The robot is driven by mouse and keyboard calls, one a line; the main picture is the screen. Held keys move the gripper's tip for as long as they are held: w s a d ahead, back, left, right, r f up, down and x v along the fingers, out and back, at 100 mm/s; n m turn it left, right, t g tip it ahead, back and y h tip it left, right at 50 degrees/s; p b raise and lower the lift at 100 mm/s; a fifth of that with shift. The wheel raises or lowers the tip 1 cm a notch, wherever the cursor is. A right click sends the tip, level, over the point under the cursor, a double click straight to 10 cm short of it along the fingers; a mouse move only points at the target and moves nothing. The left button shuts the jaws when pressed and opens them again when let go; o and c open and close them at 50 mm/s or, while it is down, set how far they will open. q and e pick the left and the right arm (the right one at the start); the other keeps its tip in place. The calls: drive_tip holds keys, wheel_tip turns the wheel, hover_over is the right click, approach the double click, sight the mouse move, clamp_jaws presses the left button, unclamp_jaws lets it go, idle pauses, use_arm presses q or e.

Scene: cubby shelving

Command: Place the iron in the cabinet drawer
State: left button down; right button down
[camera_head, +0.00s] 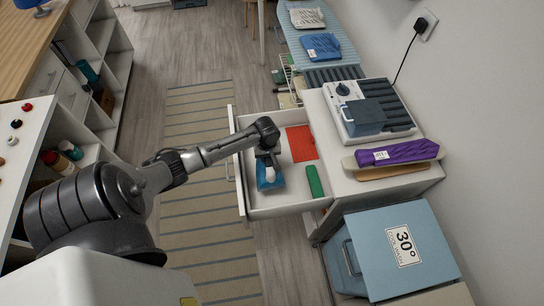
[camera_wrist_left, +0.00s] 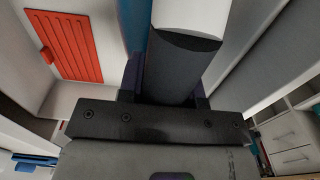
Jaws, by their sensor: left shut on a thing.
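The iron (camera_head: 269,179) shows blue and white inside or just above the pulled-out white cabinet drawer (camera_head: 288,208). My left gripper (camera_head: 267,158) reaches over the drawer's front from the left and is shut on the iron. In the left wrist view, the iron's dark handle with a white end (camera_wrist_left: 178,65) sits between the fingers of the left gripper (camera_wrist_left: 166,92). A strip of the blue body shows beside it. Whether the iron touches the drawer floor cannot be told. My right gripper is out of view.
A red mat (camera_head: 301,143) and a green item (camera_head: 315,181) lie in the drawer. The cabinet top (camera_head: 375,187) bears an appliance (camera_head: 370,112) and a purple package (camera_head: 398,152). A blue-lidded box (camera_head: 402,245) stands in front. A striped rug (camera_head: 200,205) lies left of the drawer.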

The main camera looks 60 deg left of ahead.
use_arm(q)
drive_tip(key=shift+w+f+b, duration=0.1)
drive_tip(key=shift+f+b, duration=0.5)
drive_tip(key=shift+f, duration=1.4)
drive_tip(key=shift+f+b, duration=0.35)
drive_tip(key=shift+f, duration=0.75)
drive_tip(key=shift+a+f, duration=0.1)
drive_tip(key=c, duration=1.2)
unclamp_jaws()
drive_tip(key=shift+f, duration=0.1)
drive_tip(key=o, duration=0.4)
